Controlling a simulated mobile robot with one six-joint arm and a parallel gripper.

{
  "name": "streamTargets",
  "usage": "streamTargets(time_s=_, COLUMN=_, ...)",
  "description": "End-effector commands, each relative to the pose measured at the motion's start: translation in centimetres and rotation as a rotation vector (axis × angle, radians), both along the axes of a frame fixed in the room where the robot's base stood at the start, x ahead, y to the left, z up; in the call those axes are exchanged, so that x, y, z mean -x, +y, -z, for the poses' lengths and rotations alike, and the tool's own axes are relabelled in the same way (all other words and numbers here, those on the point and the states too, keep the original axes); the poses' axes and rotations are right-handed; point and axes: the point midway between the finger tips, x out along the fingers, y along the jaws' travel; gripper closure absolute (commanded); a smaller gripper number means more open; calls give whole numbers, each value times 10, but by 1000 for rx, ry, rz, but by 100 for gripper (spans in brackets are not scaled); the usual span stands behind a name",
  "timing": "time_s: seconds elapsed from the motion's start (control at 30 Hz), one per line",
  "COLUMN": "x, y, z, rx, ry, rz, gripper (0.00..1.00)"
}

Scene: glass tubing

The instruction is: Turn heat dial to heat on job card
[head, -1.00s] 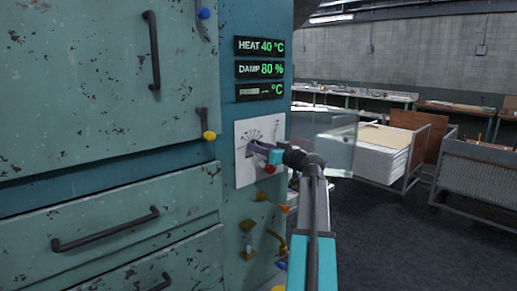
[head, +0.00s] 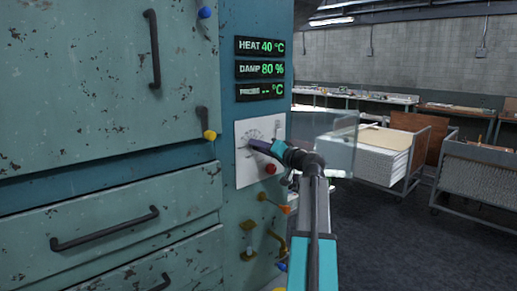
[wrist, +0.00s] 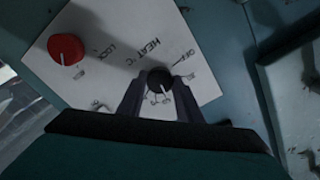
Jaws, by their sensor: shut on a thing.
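The heat dial (wrist: 158,78) is a small black knob with a pale pointer line, on a white panel (wrist: 105,35) marked HEAT °C, OFF and LOCK. In the wrist view my gripper (wrist: 158,92) is shut on the dial, one finger on each side. In the head view my gripper (head: 262,147) reaches the white panel (head: 246,176) and hides most of the dial. The heat display (head: 262,46) reads HEAT 40 °C. No job card can be made out.
A red knob (wrist: 66,49) sits on the same panel near the dial. Displays for damp (head: 262,69), at 80 %, and probe (head: 262,90) are above. Coloured valve handles (head: 272,201) stick out below. Carts (head: 385,155) stand on the right; floor between is clear.

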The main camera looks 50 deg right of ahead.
Motion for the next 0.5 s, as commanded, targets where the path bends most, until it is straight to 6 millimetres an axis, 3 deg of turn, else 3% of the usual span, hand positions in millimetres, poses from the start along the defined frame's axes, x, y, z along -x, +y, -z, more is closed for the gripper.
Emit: streamTargets(time_s=0.5, x=0, y=0, z=-2, rx=-454, ry=-33, rz=0, gripper=90)
